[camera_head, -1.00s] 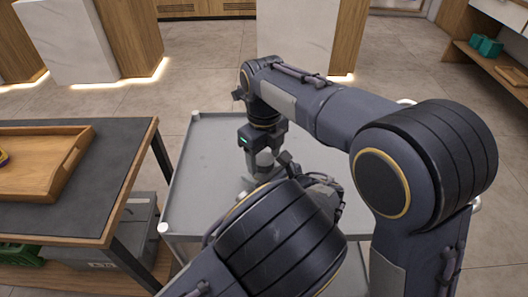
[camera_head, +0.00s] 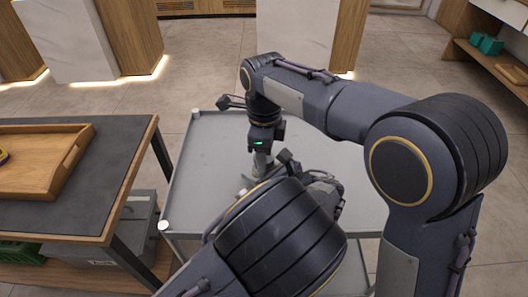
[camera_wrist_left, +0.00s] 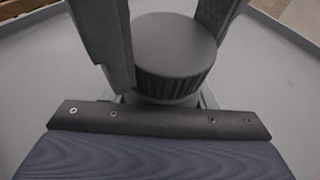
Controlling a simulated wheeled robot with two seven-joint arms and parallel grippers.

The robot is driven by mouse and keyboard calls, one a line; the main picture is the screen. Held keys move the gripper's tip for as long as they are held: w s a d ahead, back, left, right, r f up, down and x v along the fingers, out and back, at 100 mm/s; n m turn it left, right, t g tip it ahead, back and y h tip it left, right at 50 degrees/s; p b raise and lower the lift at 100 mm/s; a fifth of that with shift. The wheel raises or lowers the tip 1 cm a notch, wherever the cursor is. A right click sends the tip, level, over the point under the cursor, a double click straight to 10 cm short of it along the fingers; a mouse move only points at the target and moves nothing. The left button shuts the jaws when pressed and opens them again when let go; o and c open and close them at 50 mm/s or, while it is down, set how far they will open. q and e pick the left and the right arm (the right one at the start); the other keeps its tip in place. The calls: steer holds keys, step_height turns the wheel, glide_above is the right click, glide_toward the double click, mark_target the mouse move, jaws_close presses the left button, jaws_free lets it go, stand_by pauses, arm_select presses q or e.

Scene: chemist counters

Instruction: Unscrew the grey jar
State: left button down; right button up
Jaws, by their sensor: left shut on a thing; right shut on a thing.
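The grey jar stands upright; in the left wrist view its round, flat-topped dark grey lid (camera_wrist_left: 172,45) with a ribbed rim shows from above. The two fingers of my right gripper (camera_wrist_left: 166,50) come down on opposite sides of the lid and are shut on it. In the head view my right gripper (camera_head: 262,158) points straight down over the trolley. My left gripper (camera_wrist_left: 163,100) is shut low around the jar's body, under the lid; its fingers are mostly hidden by its own housing. In the head view my left arm hides most of the jar and left gripper.
The jar is over the grey trolley top (camera_head: 200,165), which is otherwise bare where it shows. A dark-topped counter (camera_head: 125,150) with a wooden tray (camera_head: 75,160) stands at left. A grey bin (camera_head: 140,222) is beneath it. Open floor lies behind the trolley.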

steer(key=o, duration=1.1)
steer(key=shift+r, duration=0.1)
